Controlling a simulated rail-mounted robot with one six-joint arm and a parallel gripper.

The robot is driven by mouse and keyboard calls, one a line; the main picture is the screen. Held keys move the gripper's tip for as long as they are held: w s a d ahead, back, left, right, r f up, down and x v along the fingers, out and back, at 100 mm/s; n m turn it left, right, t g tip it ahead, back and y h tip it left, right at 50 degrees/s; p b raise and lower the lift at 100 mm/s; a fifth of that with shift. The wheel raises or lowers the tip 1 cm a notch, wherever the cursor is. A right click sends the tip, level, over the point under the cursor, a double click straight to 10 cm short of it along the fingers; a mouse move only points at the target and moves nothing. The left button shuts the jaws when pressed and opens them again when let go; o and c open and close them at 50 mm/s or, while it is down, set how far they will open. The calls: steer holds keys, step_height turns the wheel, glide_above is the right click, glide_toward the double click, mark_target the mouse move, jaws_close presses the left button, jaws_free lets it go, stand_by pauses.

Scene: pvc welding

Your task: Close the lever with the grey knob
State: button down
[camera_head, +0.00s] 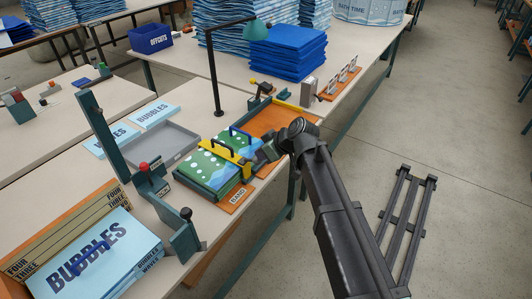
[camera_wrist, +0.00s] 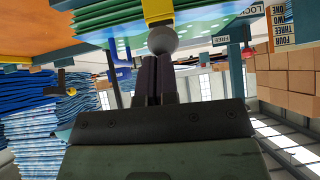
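The grey ball knob (camera_wrist: 162,40) sits at the end of a yellow part (camera_wrist: 157,10) in the wrist view. The yellow bar (camera_head: 222,151) lies across the green spotted stack (camera_head: 207,170) in the head view; the knob is hard to make out there beside my gripper. My gripper (camera_head: 258,157) is at the right end of the yellow bar. In the wrist view my gripper's fingers (camera_wrist: 158,62) are close together, with their tips at the knob. The knob looks wider than the gap between them and seems to lie at the tips, not between them. Contact cannot be told.
A lever with a red knob (camera_head: 144,167) and one with a dark knob (camera_head: 186,213) stand to the left. A grey tray (camera_head: 160,145) lies behind the stack. An orange tray (camera_head: 275,120) lies beyond my gripper. A black lamp post (camera_head: 216,80) rises behind.

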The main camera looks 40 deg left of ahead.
steer(key=shift+s+a+r, duration=0.1)
steer(key=shift+s+a, duration=0.05)
steer(key=shift+a, duration=0.3)
steer(key=r+p, duration=0.1)
steer(key=p, duration=0.1)
steer(key=r+p, duration=0.2)
steer(key=a+r+p, duration=0.1)
steer(key=r, duration=0.1)
steer(key=shift+w+p, duration=0.3)
steer(key=shift+p, duration=0.1)
steer(key=p+v, duration=0.7)
steer(key=v, duration=0.2)
steer(key=shift+a+r, duration=0.2)
steer(key=shift+r, duration=0.15)
